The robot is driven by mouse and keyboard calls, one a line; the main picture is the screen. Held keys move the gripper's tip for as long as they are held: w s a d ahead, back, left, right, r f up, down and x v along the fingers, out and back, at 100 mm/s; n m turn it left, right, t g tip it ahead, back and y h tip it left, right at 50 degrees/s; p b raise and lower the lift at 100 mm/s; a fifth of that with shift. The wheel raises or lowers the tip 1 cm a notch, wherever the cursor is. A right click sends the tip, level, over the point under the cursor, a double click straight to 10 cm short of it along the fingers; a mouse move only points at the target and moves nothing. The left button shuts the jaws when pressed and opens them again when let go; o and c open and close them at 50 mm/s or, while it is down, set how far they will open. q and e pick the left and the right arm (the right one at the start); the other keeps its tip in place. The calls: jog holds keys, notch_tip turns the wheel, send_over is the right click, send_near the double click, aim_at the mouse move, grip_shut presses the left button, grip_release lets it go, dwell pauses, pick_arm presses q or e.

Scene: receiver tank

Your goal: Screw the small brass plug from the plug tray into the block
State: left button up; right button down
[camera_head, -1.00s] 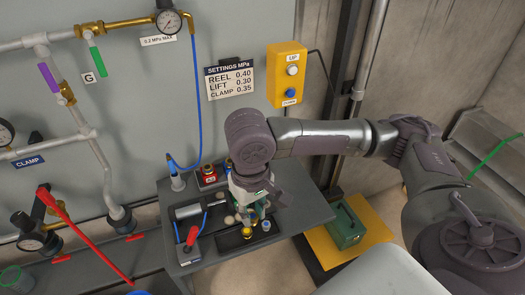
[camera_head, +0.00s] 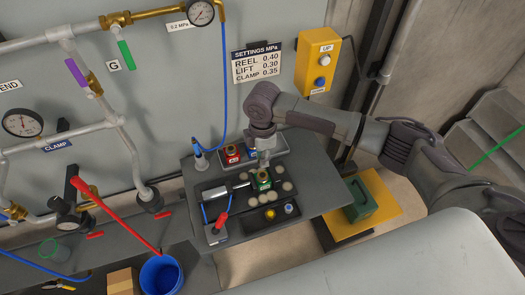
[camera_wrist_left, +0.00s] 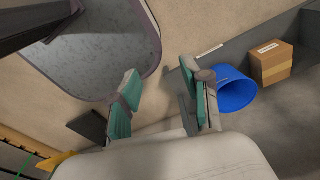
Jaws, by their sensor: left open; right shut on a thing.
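My right gripper (camera_head: 263,160) is in the head view, pointing down just above the green-sided block (camera_head: 263,180) on the bench. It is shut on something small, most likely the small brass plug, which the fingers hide. Whether the plug touches the block cannot be told. The plug tray (camera_head: 250,226) is a dark tray at the bench's front, with a yellow brass-coloured piece (camera_head: 270,214) and a blue-topped piece (camera_head: 289,208) in it. My left gripper (camera_wrist_left: 163,98) is open and empty in the left wrist view, away from the bench.
A grey cylinder (camera_head: 209,192) and a red-handled lever (camera_head: 222,220) stand left of the block. Pale discs (camera_head: 284,186) lie around it. A red block (camera_head: 232,154) sits behind. A blue bucket (camera_head: 161,275) and cardboard box (camera_wrist_left: 271,62) are on the lower left. The bench's right side is clear.

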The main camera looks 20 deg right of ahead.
jog(key=shift+f+b, duration=0.55)
jog(key=shift+b, duration=0.05)
notch_tip(320, 180, down, 3)
jog(key=b, duration=0.3)
jog(key=shift+r, duration=0.2)
jog(key=shift+f+b, duration=0.35)
jog(key=shift+f, duration=0.45)
pick_arm(q)
jog(key=f, duration=0.2)
jog(key=w+f, duration=0.1)
jog(key=f, duration=0.1)
jog(key=shift+a+f, duration=0.15)
jog(key=shift+f, duration=0.15)
